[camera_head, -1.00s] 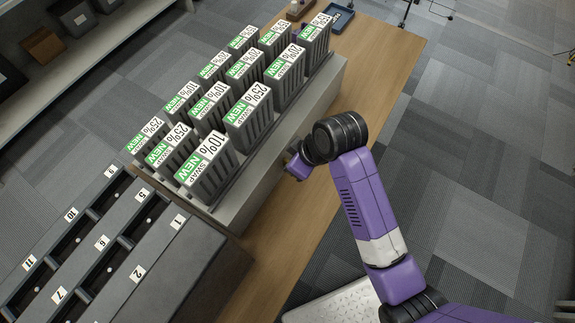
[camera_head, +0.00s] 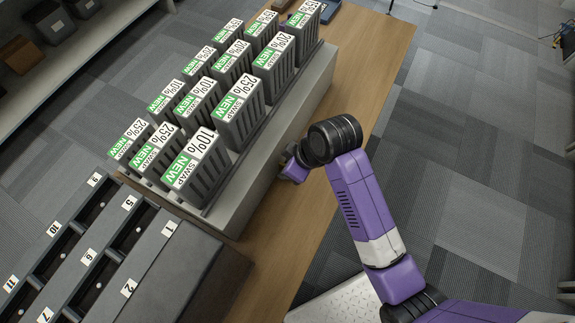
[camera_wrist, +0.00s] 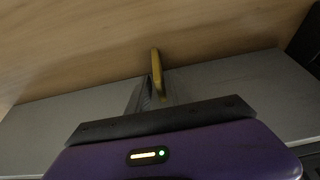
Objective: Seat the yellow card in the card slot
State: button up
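The yellow card (camera_wrist: 156,62) shows as a narrow yellow strip, close to edge-on, in the wrist view. It sticks out from between the fingers of my gripper (camera_wrist: 152,92), which look closed on it. In the head view my gripper (camera_head: 291,165) is at the side of the long grey stand, over the wooden table; the card is hidden there behind my wrist. I cannot make out a card slot in either view.
Several grey battery packs (camera_head: 240,110) with green and white labels stand in rows on the grey stand (camera_head: 262,178). A dark rack with numbered bays (camera_head: 150,262) is at lower left. The wooden table (camera_head: 375,62) has bare surface right of the stand.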

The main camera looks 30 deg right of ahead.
jog(key=shift+r, duration=0.1)
jog(key=v, duration=1.2)
jog(key=s+a+f+m+t+h, duration=0.1)
jog(key=s+a+f+m+t, duration=0.1)
jog(key=s+f+m+t, duration=0.5)
jog(key=s+d+r+t+h, duration=0.1)
jog(key=s+d+r, duration=0.2)
jog(key=s, duration=0.7)
notch_tip(320, 180, up, 3)
jog(key=shift+f+t+h, duration=0.2)
jog(key=shift+t+h, duration=0.1)
jog(key=shift+o, duration=0.2)
jog(key=s+d+r+t, duration=0.1)
jog(key=s+r+t, duration=0.1)
jog(key=s+r, duration=0.3)
notch_tip(320, 180, up, 2)
jog(key=shift+s+d+r, duration=0.1)
jog(key=shift+s+d, duration=0.05)
jog(key=shift+s, duration=0.15)
jog(key=shift+o, duration=0.3)
jog(key=shift+s+r+t, duration=0.2)
jog(key=shift+r+t, duration=0.2)
jog(key=shift+r, duration=0.05)
